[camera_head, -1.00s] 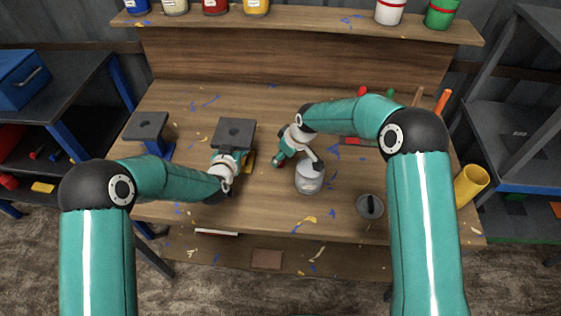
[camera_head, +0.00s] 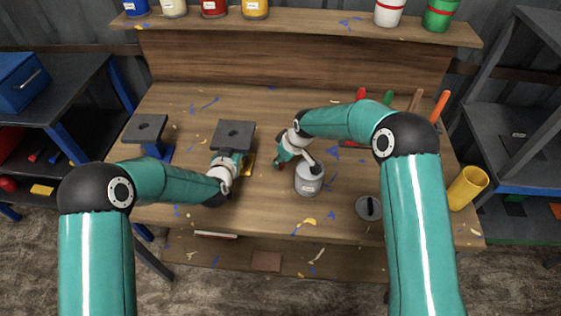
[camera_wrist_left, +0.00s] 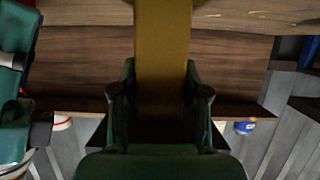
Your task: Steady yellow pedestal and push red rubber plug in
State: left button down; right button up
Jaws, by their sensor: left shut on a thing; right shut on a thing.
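The yellow pedestal (camera_head: 249,164) stands on the bench left of centre, with a dark grey square top (camera_head: 234,134) that has a hole in it. My left gripper (camera_head: 233,161) is shut on its yellow post, which shows between the fingers in the left wrist view (camera_wrist_left: 162,45). My right gripper (camera_head: 281,162) is low over the bench, just right of the pedestal. It is shut on a small red thing, likely the rubber plug (camera_head: 279,167), mostly hidden by the fingers. I cannot tell whether the plug touches the pedestal.
A blue pedestal (camera_head: 158,150) with a grey top stands to the left. A yellow cylinder (camera_head: 467,188) stands at the bench's right edge.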

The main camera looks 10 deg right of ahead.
notch_tip(320, 180, up, 10)
notch_tip(320, 180, up, 12)
jog(key=m+h, duration=0.2)
jog(key=m, duration=0.3)
send_over(233, 134)
jog(key=s, duration=0.2)
jog(key=shift+t, duration=0.4)
notch_tip(233, 134, down, 10)
jog(key=shift+w+d+r, duration=0.15)
jog(key=shift+r, duration=0.1)
jog(key=shift+f, duration=0.1)
